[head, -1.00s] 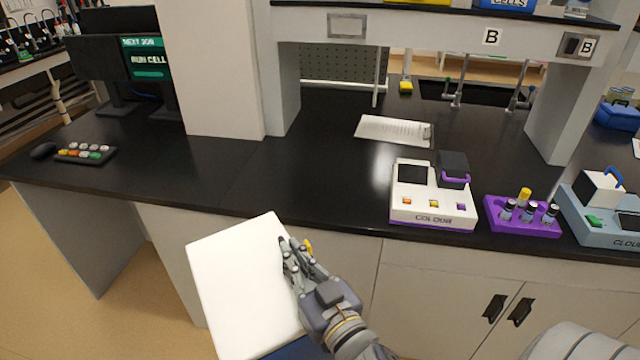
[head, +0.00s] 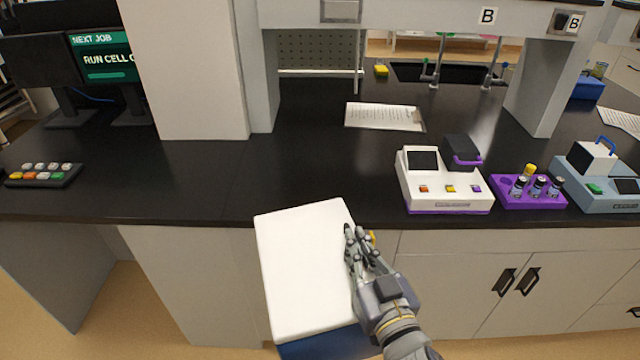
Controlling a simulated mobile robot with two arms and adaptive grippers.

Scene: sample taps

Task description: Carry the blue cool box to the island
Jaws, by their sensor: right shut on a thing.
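The blue cool box (head: 325,345) has a white lid (head: 303,262) and shows in the lower middle of the head view, in front of the bench. Only a strip of its blue body shows below the lid. My right gripper (head: 360,240) is shut at the lid's right side, holding the box; its exact grip point is hidden. The island bench (head: 190,180) has a black top, and its front edge lies just beyond the box. My left gripper is not in view.
The white and purple colour meter (head: 445,203) stands near the front edge, right of the box. A purple vial rack (head: 512,197) and a grey-blue device (head: 600,190) are further right. A clipboard (head: 384,116) lies behind.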

